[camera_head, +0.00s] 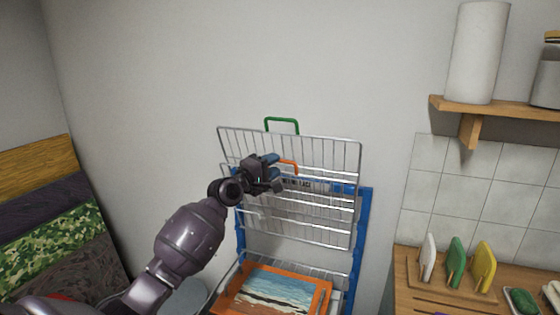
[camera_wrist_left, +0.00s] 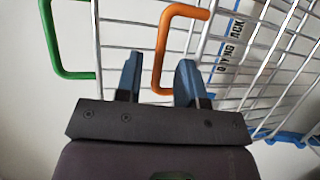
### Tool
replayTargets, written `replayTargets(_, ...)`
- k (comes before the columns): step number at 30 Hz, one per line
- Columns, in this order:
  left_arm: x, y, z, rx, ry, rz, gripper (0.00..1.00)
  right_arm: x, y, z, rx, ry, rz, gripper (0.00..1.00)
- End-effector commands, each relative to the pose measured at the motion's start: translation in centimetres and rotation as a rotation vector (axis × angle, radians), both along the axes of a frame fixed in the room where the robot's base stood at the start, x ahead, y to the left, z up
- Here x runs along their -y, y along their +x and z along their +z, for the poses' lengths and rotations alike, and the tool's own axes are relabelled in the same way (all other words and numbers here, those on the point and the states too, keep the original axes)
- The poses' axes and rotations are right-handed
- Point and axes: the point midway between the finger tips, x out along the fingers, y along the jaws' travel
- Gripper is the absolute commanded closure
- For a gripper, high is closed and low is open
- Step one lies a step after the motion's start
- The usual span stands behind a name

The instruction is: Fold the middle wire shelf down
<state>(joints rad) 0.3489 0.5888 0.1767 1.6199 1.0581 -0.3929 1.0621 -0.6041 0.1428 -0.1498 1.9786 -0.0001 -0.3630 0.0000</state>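A blue-framed drying rack (camera_head: 362,240) stands against the wall. Its upper wire shelf with a green handle (camera_head: 282,120) is tilted up. The middle wire shelf (camera_head: 300,230), which seems to carry the orange handle (camera_head: 291,165), also stands folded up close behind it. My left gripper (camera_head: 275,172) is at the orange handle. In the left wrist view the open fingers (camera_wrist_left: 157,80) are on either side of the orange handle (camera_wrist_left: 162,45), with gaps visible. The gripper hides part of the shelves. My right gripper is not in view.
The low shelf holds an orange-framed painting (camera_head: 280,290). A wooden counter (camera_head: 410,270) with colored boards stands at the right, below a wall shelf (camera_head: 500,105) with a white roll. Patterned panels (camera_head: 50,225) lean at the left.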

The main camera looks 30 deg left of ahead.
Motion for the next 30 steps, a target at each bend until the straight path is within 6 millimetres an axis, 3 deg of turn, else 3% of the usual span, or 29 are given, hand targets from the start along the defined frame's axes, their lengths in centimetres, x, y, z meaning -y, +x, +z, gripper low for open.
replayTargets(7, 0.5, 2.7, 0.3, -0.001, 0.001, 0.000, 0.65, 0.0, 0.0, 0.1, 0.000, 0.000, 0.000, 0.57)
replayTargets(19, 0.5, 3.3, 0.4, -0.001, 0.001, 0.000, 0.65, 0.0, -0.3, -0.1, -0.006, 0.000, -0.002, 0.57)
replayTargets(27, 0.5, 3.2, 0.4, -0.001, 0.001, 0.000, 1.00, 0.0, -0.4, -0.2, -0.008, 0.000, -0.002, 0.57)
replayTargets(30, 0.5, 3.2, 0.4, -0.001, 0.001, 0.000, 1.00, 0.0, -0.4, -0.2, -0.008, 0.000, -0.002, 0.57)
